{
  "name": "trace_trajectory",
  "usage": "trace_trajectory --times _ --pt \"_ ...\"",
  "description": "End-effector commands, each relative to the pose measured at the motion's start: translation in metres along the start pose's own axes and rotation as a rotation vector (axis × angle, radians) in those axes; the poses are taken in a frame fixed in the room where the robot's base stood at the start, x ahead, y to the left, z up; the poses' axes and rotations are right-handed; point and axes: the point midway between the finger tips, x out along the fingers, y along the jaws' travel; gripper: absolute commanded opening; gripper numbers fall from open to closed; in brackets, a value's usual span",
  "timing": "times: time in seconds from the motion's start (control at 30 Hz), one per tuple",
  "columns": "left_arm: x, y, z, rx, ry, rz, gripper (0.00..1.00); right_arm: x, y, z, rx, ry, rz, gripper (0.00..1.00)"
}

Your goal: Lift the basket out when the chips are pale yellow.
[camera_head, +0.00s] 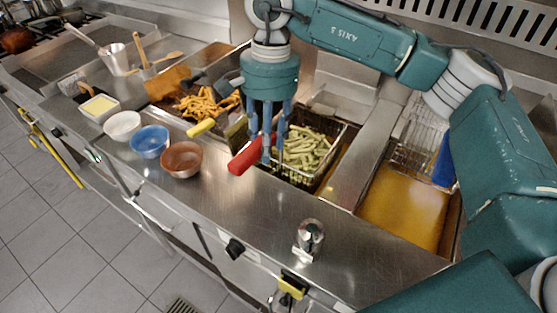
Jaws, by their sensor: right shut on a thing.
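A wire basket (334,142) of chips sits in the middle fryer well. Its chips (306,150) look pale yellow with a greenish tint. Its red handle (243,159) points toward the front left over the counter. My right gripper (267,150) comes down from above and is shut on this handle; its fingers hide part of the handle and the basket's near corner. I cannot tell how deep the basket sits in the oil. My left gripper is not in view.
Golden-orange chips (206,105) lie at the left by a yellow handle (201,127). An empty basket (416,128) with a blue handle (445,162) is above the right oil well (402,208). White, blue (150,141) and brown bowls (182,160) and a metal shaker (311,236) stand along the front counter.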

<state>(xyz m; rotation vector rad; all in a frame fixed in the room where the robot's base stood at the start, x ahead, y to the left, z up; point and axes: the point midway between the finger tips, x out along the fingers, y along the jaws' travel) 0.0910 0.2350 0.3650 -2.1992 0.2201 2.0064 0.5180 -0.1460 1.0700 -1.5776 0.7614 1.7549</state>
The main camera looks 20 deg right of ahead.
Motion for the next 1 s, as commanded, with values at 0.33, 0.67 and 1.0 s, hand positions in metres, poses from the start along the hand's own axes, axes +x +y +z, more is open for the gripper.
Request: trace_trajectory --times 0.33,0.67,1.0 --pt "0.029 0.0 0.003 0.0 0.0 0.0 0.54 -0.004 0.001 -0.004 0.007 0.013 -0.006 0.0" --pt "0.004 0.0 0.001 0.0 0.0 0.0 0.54 -0.036 0.0 -0.001 0.007 0.014 -0.007 0.0" --pt "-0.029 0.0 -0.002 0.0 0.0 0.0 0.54 -0.082 0.0 0.004 0.007 0.014 -0.007 0.0"
